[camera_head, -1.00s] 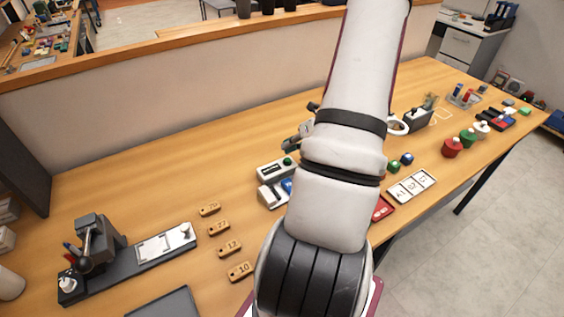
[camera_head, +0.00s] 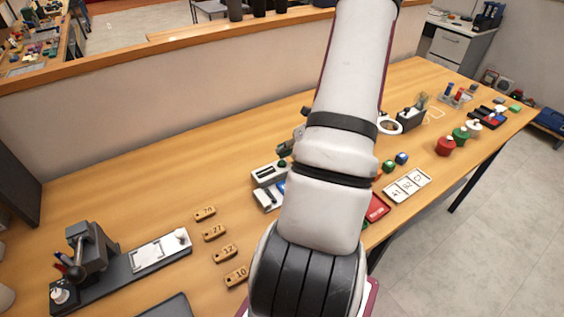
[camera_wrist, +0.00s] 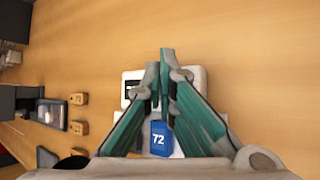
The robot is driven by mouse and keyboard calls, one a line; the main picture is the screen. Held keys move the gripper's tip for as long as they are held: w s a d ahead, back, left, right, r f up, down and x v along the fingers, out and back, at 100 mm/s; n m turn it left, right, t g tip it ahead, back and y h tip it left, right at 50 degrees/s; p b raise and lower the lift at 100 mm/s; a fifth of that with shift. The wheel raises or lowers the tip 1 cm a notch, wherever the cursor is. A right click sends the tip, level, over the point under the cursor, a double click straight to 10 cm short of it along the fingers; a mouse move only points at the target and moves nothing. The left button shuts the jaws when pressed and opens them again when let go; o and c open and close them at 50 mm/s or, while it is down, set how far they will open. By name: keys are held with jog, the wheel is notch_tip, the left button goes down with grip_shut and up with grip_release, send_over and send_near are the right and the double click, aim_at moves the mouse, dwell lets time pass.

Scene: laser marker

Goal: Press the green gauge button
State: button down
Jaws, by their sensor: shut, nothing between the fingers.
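The gauge is a small white box with a dark display (camera_head: 268,173), left of my arm in the head view. Its green button (camera_head: 282,163) shows at the box's upper right corner, close to my arm. In the wrist view, the white gauge body (camera_wrist: 131,90) lies below my gripper (camera_wrist: 160,64). My gripper is shut and empty, its teal-sided fingers meeting over the gauge. The green button cannot be made out there; the fingers cover part of the box. In the head view my arm hides most of the gripper. I cannot tell whether the fingertips touch the gauge.
A blue block marked 72 (camera_wrist: 158,141) sits in a white holder beside the gauge. Several numbered wooden tags (camera_head: 214,232) and a grey vise-like fixture (camera_head: 91,252) are to the left. A white lettered tray (camera_head: 407,186) and a red tray (camera_head: 376,208) are to the right.

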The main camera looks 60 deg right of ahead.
jog(key=shift+f, duration=0.1)
dwell(0.6)
jog(key=shift+f+b, duration=0.35)
jog(key=shift+f+b, duration=0.35)
jog(key=shift+f, duration=0.15)
dwell(0.7)
jog(key=shift+r, duration=0.15)
jog(key=shift+r+p, duration=0.55)
jog(key=shift+r, duration=0.4)
jog(key=shift+r+p, duration=1.5)
jog(key=shift+r, duration=0.9)
